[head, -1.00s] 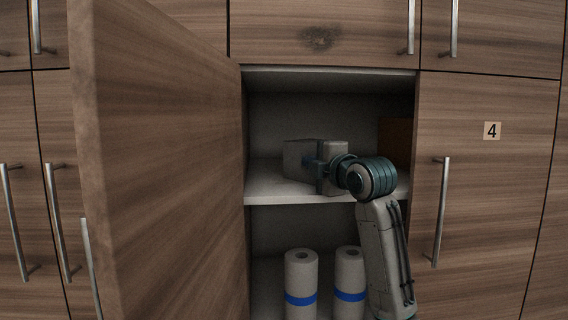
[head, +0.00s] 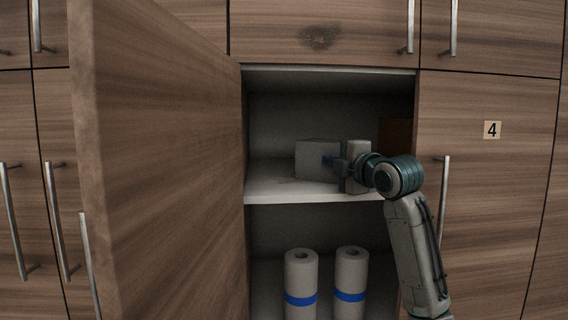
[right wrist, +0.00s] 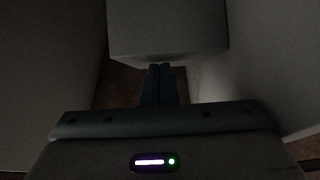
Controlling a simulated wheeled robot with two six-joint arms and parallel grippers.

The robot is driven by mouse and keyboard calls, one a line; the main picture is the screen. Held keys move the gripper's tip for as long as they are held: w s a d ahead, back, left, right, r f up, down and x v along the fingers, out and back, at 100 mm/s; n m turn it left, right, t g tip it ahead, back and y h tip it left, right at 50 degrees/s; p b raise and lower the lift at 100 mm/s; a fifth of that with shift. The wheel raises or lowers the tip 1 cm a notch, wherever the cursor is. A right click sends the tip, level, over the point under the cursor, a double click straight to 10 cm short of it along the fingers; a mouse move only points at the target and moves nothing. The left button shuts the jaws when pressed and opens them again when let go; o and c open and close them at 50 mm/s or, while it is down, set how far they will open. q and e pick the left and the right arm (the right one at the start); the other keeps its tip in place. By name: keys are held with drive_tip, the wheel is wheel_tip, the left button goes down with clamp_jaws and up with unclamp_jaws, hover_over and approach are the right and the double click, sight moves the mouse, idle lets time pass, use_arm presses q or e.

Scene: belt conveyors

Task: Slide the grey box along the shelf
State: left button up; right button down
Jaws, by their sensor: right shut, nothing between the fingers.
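The grey box (head: 312,160) stands upright on the cabinet's upper shelf (head: 268,187), near the middle. My right gripper (head: 327,161) reaches in from the right. Its blue fingers are shut and empty, and their tips lie over the right part of the box in the head view. In the right wrist view the closed fingers (right wrist: 158,82) point at the near lower edge of the grey box (right wrist: 165,28). I cannot tell whether the tips touch it. The gripper body hides the space just right of the box. My left gripper is not in view.
A brown block (head: 394,132) stands at the back right of the shelf. The open door (head: 160,170) blocks the left side. Two paper rolls with blue bands (head: 300,278) (head: 350,275) stand below. The shelf's left part is clear.

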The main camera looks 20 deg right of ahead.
drive_tip(key=shift+s+d, duration=0.15)
drive_tip(key=shift+d, duration=0.35)
drive_tip(key=shift+a, duration=0.1)
drive_tip(key=shift+w+a+p, duration=0.2)
drive_tip(key=shift+a+p, duration=0.2)
drive_tip(key=shift+a, duration=0.1)
drive_tip(key=shift+w+a, duration=0.1)
drive_tip(key=shift+a, duration=0.35)
drive_tip(key=s+a, duration=0.3)
drive_tip(key=s, duration=1)
drive_tip(key=shift+s+a, duration=0.3)
drive_tip(key=shift+a, duration=0.05)
drive_tip(key=shift+w, duration=0.1)
